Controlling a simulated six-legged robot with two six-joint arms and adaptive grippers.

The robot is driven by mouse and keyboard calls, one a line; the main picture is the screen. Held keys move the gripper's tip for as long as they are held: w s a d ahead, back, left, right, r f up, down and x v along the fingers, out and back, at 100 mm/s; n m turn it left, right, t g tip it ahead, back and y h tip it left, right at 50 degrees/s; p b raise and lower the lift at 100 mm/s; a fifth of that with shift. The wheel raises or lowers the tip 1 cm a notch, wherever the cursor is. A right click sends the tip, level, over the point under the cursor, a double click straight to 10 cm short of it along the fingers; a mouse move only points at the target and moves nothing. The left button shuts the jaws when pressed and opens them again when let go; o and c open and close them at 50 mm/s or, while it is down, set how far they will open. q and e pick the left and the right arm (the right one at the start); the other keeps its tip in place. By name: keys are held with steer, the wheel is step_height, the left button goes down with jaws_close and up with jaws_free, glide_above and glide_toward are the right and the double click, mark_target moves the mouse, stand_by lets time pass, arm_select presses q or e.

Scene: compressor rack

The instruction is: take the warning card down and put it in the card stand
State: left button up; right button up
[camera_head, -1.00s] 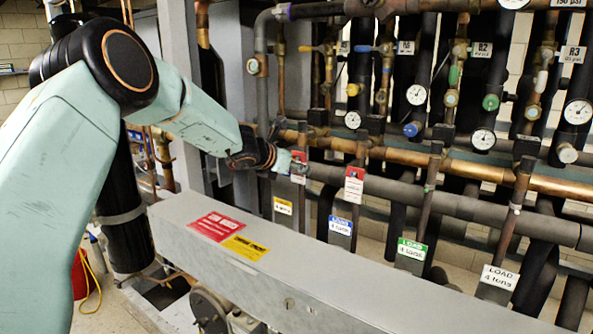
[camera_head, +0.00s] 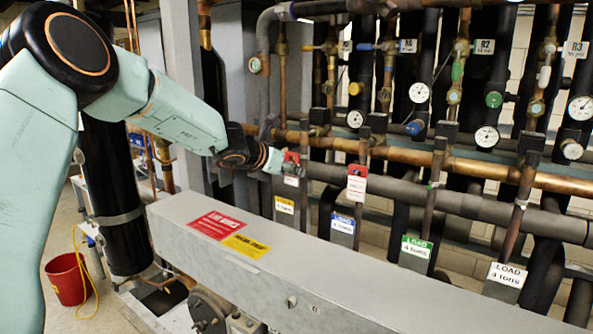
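A red and white warning card (camera_head: 291,157) shows at the fingertips of my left gripper (camera_head: 287,168), in front of the pipes at the left of the rack. The fingers cover part of the card and look closed on it, though they are small in the view. A second red and white card (camera_head: 357,184) hangs on a pipe to the right, apart from the gripper. I cannot make out a card stand. My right gripper is not in view.
A long grey metal box (camera_head: 330,275) with a red label (camera_head: 217,225) and a yellow label (camera_head: 246,246) runs below the pipes. Load tags (camera_head: 342,224) hang behind it. A red bucket (camera_head: 67,279) stands on the floor at the left.

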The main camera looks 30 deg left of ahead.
mark_target(291, 177)
arm_select(q)
steer(key=shift+w, duration=0.1)
steer(key=shift+s+a+b, duration=0.1)
steer(key=shift+s+b, duration=0.75)
steer(key=shift+s, duration=0.3)
steer(key=shift+s+f+b, duration=0.1)
steer(key=shift+s+b, duration=0.35)
steer(key=shift+s+a+b, duration=0.15)
steer(key=shift+s+b, duration=0.65)
steer(key=shift+s, duration=1.2)
steer(key=shift+w, duration=0.1)
